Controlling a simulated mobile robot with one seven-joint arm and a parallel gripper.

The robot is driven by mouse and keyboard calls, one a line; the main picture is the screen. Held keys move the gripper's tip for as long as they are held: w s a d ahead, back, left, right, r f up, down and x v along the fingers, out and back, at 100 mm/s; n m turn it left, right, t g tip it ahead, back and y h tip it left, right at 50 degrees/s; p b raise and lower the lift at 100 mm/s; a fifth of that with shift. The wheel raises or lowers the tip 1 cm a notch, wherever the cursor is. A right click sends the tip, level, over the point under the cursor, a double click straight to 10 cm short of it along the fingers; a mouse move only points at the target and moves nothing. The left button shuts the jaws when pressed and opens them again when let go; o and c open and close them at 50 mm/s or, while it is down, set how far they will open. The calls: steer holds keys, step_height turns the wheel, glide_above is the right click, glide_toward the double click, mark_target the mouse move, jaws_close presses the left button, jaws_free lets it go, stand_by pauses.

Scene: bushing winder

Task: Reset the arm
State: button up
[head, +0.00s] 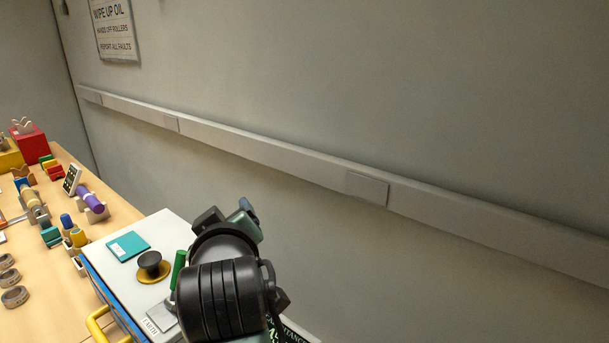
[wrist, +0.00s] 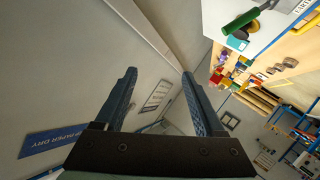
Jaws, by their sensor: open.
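My arm stands at the lower middle of the head view, over the right side of a white-topped cabinet (head: 172,235). My gripper (wrist: 158,88) shows in the wrist view with its two blue fingers wide apart and nothing between them. The fingers point toward the grey wall and the room corner, clear of any object. In the head view the fingers are mostly hidden behind my black wrist, with only a blue tip showing near its top.
The cabinet top holds a teal pad (head: 128,246), a black knob on a yellow base (head: 150,264) and a green handle (head: 178,268). A wooden table (head: 110,215) with coloured parts lies left. A grey wall with a trunking rail (head: 270,152) runs along the right.

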steer(key=s+d+r+m+t+h, duration=0.1)
steer(key=s+d+r+m+t, duration=0.2)
steer(key=s+r, duration=0.3)
steer(key=s+d+r+m+t+h+b, duration=0.1)
steer(key=s+d+r+m+t, duration=0.2)
steer(key=r, duration=0.8)
steer(key=s+d+r+m+t+h+b, duration=0.1)
steer(key=s+d+r+m+t, duration=0.2)
steer(key=s+d+r+t, duration=0.2)
steer(key=s+r+t, duration=0.2)
steer(key=s+r, duration=0.2)
steer(key=shift+s+d+r+h, duration=0.15)
steer(key=shift+s+d+h, duration=0.15)
steer(key=shift+d, duration=0.1)
